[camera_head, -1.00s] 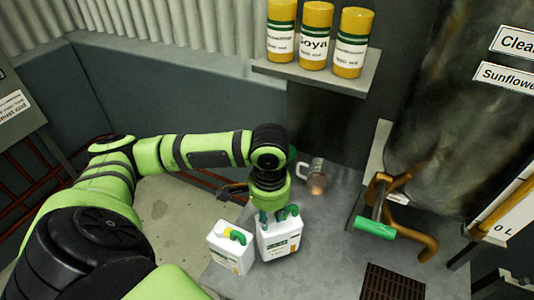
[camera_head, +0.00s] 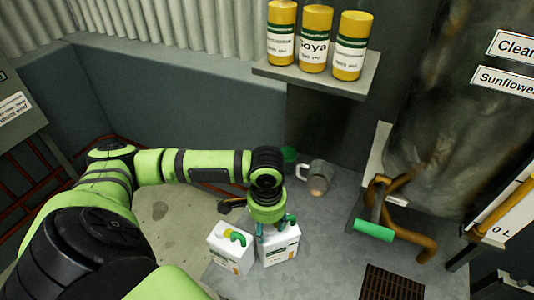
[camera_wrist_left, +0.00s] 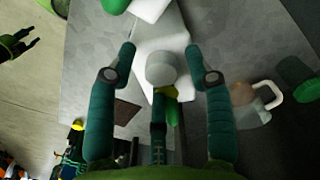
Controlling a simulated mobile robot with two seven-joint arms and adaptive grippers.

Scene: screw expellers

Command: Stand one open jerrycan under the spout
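Two white jerrycans with green handles stand side by side on the metal surface. The left jerrycan (camera_head: 230,247) shows yellow by its handle; its edge is at the top of the wrist view (camera_wrist_left: 150,10). My left gripper (camera_head: 273,220) is over the right jerrycan (camera_head: 281,246), hiding part of its top. In the wrist view the left gripper's fingers (camera_wrist_left: 160,62) are spread either side of a pale round neck or cap (camera_wrist_left: 161,69), with gaps visible. The brown spout pipe (camera_head: 418,240) with a green lever (camera_head: 375,230) is right of the jerrycans. A teal ribbed shape low left may be my right gripper (camera_wrist_left: 70,145).
A shelf (camera_head: 325,80) holds yellow bottles. Clear surface lies between the right jerrycan and the spout.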

